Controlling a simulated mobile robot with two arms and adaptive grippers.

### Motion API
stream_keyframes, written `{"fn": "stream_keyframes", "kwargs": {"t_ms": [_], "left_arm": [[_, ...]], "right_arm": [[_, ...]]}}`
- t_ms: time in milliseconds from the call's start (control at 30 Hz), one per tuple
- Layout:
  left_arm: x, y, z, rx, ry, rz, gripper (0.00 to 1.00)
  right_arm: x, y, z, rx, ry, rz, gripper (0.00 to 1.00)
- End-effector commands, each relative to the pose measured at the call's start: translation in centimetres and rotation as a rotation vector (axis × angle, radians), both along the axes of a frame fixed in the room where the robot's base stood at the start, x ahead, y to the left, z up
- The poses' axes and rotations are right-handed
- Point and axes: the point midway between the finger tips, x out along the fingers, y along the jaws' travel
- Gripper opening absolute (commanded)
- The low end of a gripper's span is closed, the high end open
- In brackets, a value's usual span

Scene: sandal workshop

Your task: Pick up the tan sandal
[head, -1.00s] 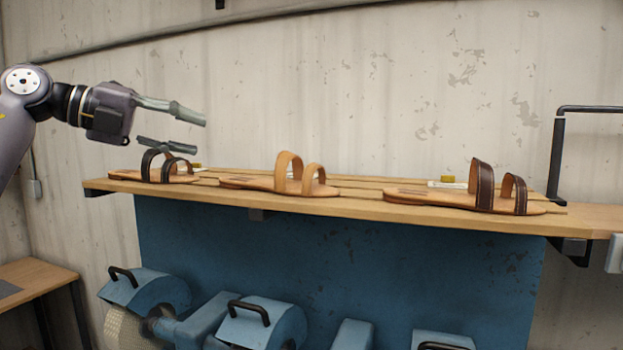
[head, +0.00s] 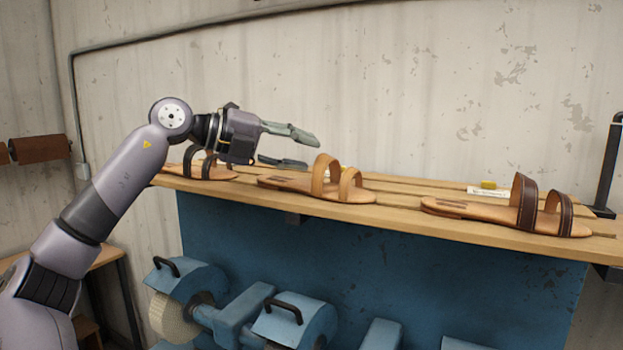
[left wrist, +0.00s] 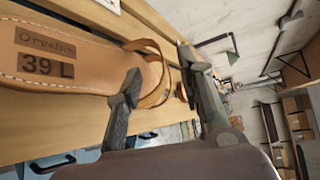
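The tan sandal (head: 295,184), with two plain tan straps, lies on the wooden shelf (head: 410,207) between two other sandals. My left gripper (head: 313,152) is open and reaches in from the left, its fingertips close to the tan sandal's nearer strap (head: 319,176). In the left wrist view, the tan sandal's sole (left wrist: 85,68) carries a "39 L" mark. Its strap shows between the two open fingertips (left wrist: 160,62); I cannot tell whether they touch it. My right gripper is not in view.
A dark-strapped sandal (head: 210,173) lies left on the shelf, under my left wrist. A brown-strapped sandal (head: 470,209) lies right. Blue machines (head: 290,322) stand below the shelf.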

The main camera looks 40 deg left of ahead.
Motion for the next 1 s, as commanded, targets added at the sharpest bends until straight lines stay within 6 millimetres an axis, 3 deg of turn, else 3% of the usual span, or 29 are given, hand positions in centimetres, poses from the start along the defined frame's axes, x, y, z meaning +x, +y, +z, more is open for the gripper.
{"fn": "stream_keyframes", "kwargs": {"t_ms": [300,600,1000], "left_arm": [[3.4,-2.1,-1.1,-0.003,0.001,-0.002,0.35],[3.8,-2.2,-1.6,-0.001,0.001,-0.001,0.34],[3.8,-2.2,-1.6,-0.001,0.001,-0.001,0.08]], "right_arm": [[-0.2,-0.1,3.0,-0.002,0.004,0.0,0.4],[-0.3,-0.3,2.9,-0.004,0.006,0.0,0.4],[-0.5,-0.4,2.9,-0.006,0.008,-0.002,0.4]]}}
